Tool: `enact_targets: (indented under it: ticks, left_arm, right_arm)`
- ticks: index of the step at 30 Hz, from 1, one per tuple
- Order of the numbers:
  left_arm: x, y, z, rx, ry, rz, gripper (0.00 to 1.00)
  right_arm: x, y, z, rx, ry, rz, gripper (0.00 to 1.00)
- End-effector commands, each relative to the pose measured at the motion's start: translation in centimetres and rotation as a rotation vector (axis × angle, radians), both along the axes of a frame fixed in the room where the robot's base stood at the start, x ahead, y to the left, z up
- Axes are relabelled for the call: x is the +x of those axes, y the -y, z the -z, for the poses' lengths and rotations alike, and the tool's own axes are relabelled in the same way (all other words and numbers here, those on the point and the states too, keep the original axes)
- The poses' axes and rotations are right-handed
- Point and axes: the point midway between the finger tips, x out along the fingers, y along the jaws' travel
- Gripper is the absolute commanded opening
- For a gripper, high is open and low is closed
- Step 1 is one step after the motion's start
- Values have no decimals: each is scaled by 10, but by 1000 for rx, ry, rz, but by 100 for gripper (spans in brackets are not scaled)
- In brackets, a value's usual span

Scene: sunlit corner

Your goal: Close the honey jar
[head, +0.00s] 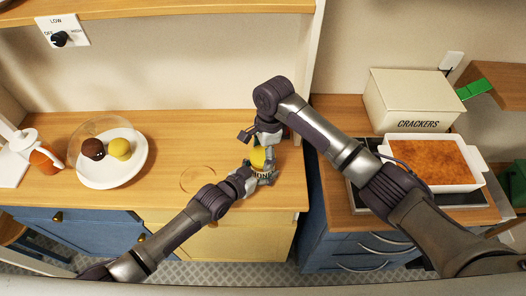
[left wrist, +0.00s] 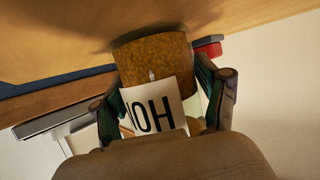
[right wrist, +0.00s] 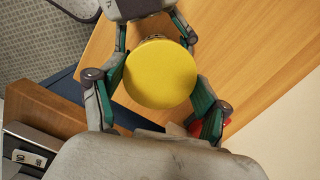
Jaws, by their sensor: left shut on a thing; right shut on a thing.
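The honey jar (head: 262,175) stands near the front edge of the wooden counter, its label partly hidden by my grippers. In the left wrist view its amber body and white label (left wrist: 155,108) are between the fingers of my left gripper (left wrist: 165,95), shut on it. The left gripper (head: 255,180) reaches it from the front left. The round yellow lid (right wrist: 160,74) is between the fingers of my right gripper (right wrist: 160,88), which is shut on it from above. The lid (head: 258,157) is directly over the jar; I cannot tell whether it is seated.
A white plate (head: 112,181) with two round sweets and a clear dome stands to the left. A clear ring-like outline (head: 198,180) lies on the counter. A small red object (right wrist: 196,128) is close behind the jar. The crackers box (head: 415,100) and baking dish (head: 434,163) are right.

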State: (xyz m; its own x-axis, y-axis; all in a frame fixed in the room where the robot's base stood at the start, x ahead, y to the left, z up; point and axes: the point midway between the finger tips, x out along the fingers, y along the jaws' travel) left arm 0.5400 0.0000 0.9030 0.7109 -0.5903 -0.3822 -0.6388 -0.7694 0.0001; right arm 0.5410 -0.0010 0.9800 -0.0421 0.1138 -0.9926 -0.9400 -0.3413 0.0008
Motion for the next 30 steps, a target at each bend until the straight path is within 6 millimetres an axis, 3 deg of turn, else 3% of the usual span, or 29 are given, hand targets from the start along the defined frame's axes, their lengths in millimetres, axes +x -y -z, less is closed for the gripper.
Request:
enact_targets:
  ticks: [9, 12, 16, 23, 24, 28, 30]
  left_arm:
    - [0, 0, 1, 2, -2, 0, 0]
    - [0, 0, 1, 3, -3, 0, 0]
    - [0, 0, 1, 3, -3, 0, 0]
    - [0, -1, 1, 3, -3, 0, 0]
    - [0, -1, 1, 3, -3, 0, 0]
    - [-1, -1, 2, 3, -3, 0, 0]
    - [-1, 0, 1, 3, -3, 0, 0]
  right_arm:
    - [-3, -4, 0, 8, -4, 793, 56]
    - [-2, -3, 0, 6, -3, 964, 56]
    - [-1, -1, 0, 2, 0, 1055, 56]
    - [-1, 0, -1, 2, 1, 1056, 56]
    - [-1, 0, -1, 2, 1, 1055, 77]
    - [-1, 0, 0, 2, 2, 1054, 99]
    - [-1, 0, 0, 2, 1, 1054, 100]
